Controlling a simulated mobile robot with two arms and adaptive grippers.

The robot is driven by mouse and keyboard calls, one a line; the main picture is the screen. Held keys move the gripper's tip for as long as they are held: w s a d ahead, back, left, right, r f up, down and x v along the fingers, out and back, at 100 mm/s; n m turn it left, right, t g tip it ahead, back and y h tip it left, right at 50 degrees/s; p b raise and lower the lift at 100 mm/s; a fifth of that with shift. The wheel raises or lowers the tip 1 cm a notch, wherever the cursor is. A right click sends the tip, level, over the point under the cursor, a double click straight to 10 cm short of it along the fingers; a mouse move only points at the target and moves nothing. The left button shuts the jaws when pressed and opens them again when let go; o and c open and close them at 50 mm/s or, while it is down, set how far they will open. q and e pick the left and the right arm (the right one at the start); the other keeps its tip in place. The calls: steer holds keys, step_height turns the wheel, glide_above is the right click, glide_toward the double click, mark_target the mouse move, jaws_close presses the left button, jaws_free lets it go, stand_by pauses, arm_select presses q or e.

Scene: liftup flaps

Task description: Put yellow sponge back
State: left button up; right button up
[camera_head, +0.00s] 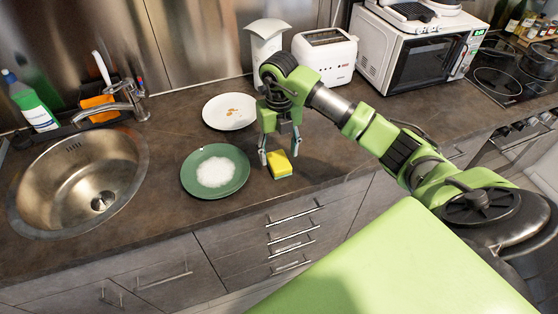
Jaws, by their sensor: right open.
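The yellow sponge (280,163) with a green underside lies on the brown countertop, just right of the green plate. My right gripper (279,158) points down at the sponge with its fingers apart. One finger is at the sponge's left side and the other is at its far right side. I cannot tell whether the fingers touch it. My left gripper is not in view.
A green plate (216,171) with white foam and a white plate (229,111) with crumbs are near the gripper. The sink (80,180), tap (132,100), orange item in a dark caddy (98,108) and soap bottle (32,104) are left. A toaster (325,55) and microwave (422,62) stand behind.

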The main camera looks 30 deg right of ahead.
mark_target(279, 160)
step_height(279, 160, up, 8)
steer(key=b, duration=0.1)
steer(key=shift+r, duration=0.2)
